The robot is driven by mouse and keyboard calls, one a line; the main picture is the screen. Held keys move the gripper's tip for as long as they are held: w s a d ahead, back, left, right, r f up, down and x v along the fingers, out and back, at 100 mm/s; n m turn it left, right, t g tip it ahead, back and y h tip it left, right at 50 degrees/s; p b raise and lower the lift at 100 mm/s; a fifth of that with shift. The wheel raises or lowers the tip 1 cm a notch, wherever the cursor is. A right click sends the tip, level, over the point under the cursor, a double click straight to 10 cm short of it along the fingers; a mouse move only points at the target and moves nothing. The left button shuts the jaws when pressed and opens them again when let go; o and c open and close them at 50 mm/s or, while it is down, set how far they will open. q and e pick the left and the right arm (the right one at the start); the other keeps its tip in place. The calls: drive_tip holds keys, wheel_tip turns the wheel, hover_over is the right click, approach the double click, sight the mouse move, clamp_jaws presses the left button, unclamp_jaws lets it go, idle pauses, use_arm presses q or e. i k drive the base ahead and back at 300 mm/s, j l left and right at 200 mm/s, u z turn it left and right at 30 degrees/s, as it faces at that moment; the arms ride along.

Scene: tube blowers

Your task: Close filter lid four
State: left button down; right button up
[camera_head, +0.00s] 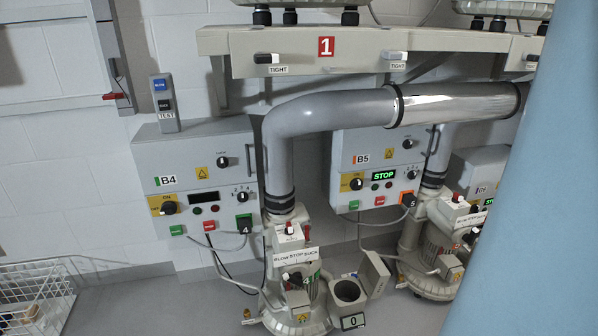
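Under control box B4 (195,170) stands a blower (298,300) with a red-topped lever and a sign reading BLOW STOP SUCK. Right beside it is a round filter canister (348,292), open at the top, its dark inside showing. A beige filter lid (376,272) stands tilted up at the canister's right back edge, off the opening. A dark plate with a 0 (353,321) is in front of the canister. Neither of my grippers is in view.
A large light blue surface (535,170) blocks the right side. A thick grey pipe (330,112) runs above. A wire basket (35,297) is at lower left.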

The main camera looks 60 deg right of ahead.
sight(373, 275)
drive_tip(key=k+l, duration=0.2)
drive_tip(key=l, duration=0.15)
drive_tip(key=k+l+z, duration=0.15)
drive_tip(key=l, duration=0.2)
drive_tip(key=k+l, duration=0.2)
drive_tip(key=l, duration=0.15)
drive_tip(key=k+l+z, duration=0.15)
drive_tip(key=l, duration=0.25)
drive_tip(key=k+l, duration=0.15)
drive_tip(key=l, duration=0.25)
drive_tip(key=k+l+z, duration=0.15)
drive_tip(key=l, duration=0.2)
drive_tip(key=k+l, duration=0.1)
drive_tip(key=l, duration=0.3)
drive_tip(key=k+l, duration=0.1)
drive_tip(key=l, duration=0.25)
drive_tip(key=k+l, duration=0.15)
drive_tip(key=l, duration=0.15)
drive_tip(key=k+l, duration=0.1)
drive_tip(key=l, duration=0.25)
drive_tip(key=z, duration=0.05)
